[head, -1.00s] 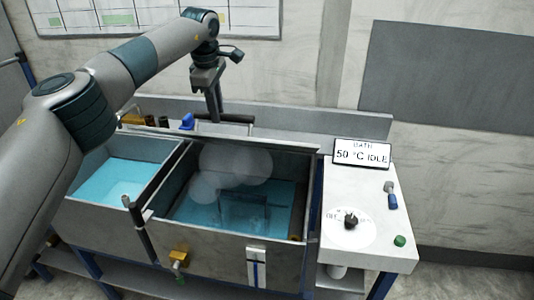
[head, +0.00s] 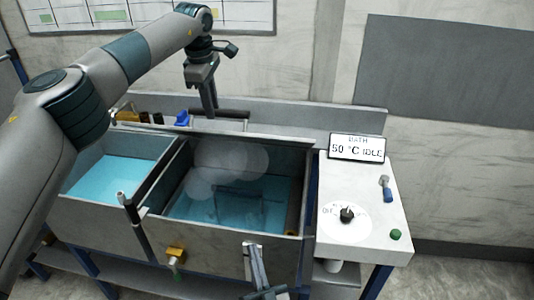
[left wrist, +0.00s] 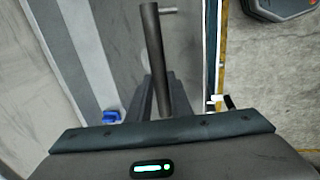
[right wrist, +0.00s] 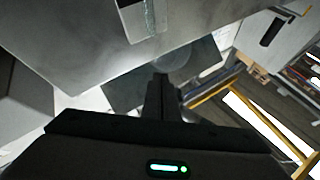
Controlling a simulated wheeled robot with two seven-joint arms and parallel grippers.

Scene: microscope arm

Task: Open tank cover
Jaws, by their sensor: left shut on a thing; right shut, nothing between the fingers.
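The right tank (head: 215,237) is open, with blue liquid and pale vapour inside. Its grey cover (head: 260,138) stands raised at the tank's back edge, seen nearly edge-on. The cover's dark bar handle (head: 235,113) sticks out behind it. My left gripper (head: 211,112) reaches over the tank from the left and is shut on this handle. In the left wrist view the handle (left wrist: 153,45) runs between the fingers. My right gripper (head: 256,252) is low in front of the tank, shut and empty. Its closed fingers show in the right wrist view (right wrist: 160,85).
A second open tank (head: 110,178) with blue liquid is at the left. A side counter (head: 365,215) at the right carries a dial (head: 347,214), a display sign (head: 357,147) and a green button (head: 396,234). A tap (head: 176,254) projects from the front.

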